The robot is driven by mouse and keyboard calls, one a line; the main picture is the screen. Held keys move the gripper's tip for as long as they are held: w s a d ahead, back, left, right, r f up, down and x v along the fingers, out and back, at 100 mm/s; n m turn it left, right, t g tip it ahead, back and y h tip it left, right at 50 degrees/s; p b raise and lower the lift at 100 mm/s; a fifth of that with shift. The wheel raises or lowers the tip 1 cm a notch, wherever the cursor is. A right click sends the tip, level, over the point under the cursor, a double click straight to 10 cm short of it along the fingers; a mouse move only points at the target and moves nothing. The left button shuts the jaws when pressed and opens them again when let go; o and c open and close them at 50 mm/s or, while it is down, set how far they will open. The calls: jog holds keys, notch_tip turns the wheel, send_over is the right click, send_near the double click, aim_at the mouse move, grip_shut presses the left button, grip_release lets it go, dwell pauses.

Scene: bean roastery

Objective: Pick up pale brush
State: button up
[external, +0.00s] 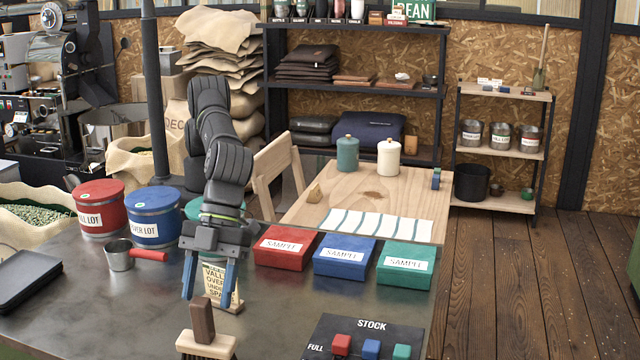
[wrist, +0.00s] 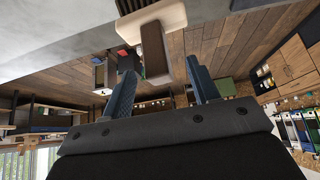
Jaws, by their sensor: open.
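The pale brush has a pale wooden block (external: 207,345) with a dark brown upright handle (external: 203,320), at the bottom of the external view on the metal table. Its underside is cut off by the frame edge. My gripper (external: 208,289) is open and empty, pointing down, with its blue fingers apart. In the external view the handle top shows just below and between the fingertips. In the wrist view the brush (wrist: 154,50) lies beyond my gripper (wrist: 160,70), with the handle pointing toward the gap between the fingers. I see no contact.
A small lettered sign (external: 218,282) stands behind my gripper. Red (external: 285,247), blue (external: 345,257) and green (external: 405,265) sample boxes line the table's far right. A black stock board (external: 365,342) is right of the brush. A red-handled scoop (external: 120,258) and lidded tubs stand left.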

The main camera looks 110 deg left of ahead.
aim_at(202, 318)
jog(key=x, duration=0.4)
jog(key=shift+s+a+f, duration=0.1)
jog(key=shift+s+a, duration=0.1)
jog(key=shift+a, duration=0.05)
jog(key=shift+x, duration=0.8)
grip_shut()
